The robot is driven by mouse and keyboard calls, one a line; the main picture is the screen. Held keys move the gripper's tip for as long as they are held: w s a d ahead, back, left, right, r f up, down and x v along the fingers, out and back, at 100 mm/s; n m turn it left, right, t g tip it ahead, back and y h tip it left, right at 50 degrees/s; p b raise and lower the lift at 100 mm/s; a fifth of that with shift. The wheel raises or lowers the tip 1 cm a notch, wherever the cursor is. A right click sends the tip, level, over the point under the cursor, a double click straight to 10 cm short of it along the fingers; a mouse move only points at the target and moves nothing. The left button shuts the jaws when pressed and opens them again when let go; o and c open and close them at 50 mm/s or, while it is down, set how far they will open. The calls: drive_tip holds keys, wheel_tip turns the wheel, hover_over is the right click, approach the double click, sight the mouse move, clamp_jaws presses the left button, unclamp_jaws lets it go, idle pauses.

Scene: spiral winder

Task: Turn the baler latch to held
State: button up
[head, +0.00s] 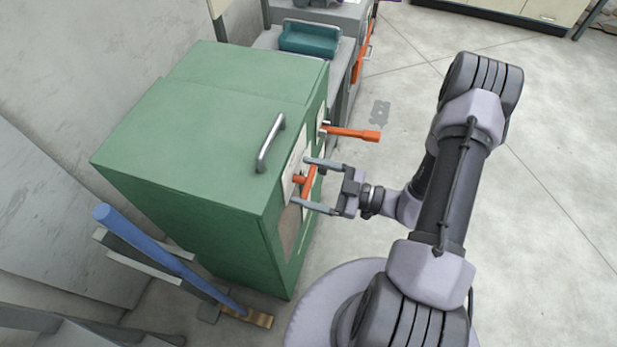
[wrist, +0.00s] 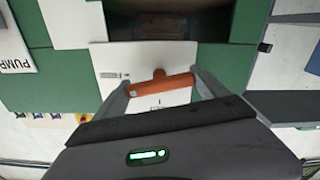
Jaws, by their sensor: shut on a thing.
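The baler latch, a short orange handle (head: 308,180), sits on a white plate on the front face of the green cabinet (head: 200,130). My gripper (head: 301,184) reaches it from the right, with one grey finger on each side of the handle. In the wrist view the orange handle (wrist: 160,86) spans between my two fingers, and its ends meet them, the right end slightly higher than the left. My gripper (wrist: 160,92) is shut on it. The print on the white plate (wrist: 118,62) is too small to read.
A second orange lever (head: 352,133) sticks out of the same cabinet face, close beyond my gripper. A metal grab handle (head: 270,143) is on the cabinet top. A blue bar (head: 150,247) leans at the lower left. Open floor (head: 560,190) lies to the right.

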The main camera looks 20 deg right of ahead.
drive_tip(key=n+p, duration=0.1)
drive_tip(key=n, duration=0.2)
drive_tip(key=shift+n, duration=0.3)
drive_tip(key=n+p, duration=0.1)
drive_tip(key=n, duration=0.3)
drive_tip(key=shift+n, duration=0.3)
drive_tip(key=n, duration=0.3)
drive_tip(key=shift+p, duration=0.35)
drive_tip(key=shift+s+f+n, duration=0.1)
drive_tip(key=shift+n, duration=1.9)
drive_tip(key=o, duration=1.3)
drive_tip(key=shift+c, duration=0.2)
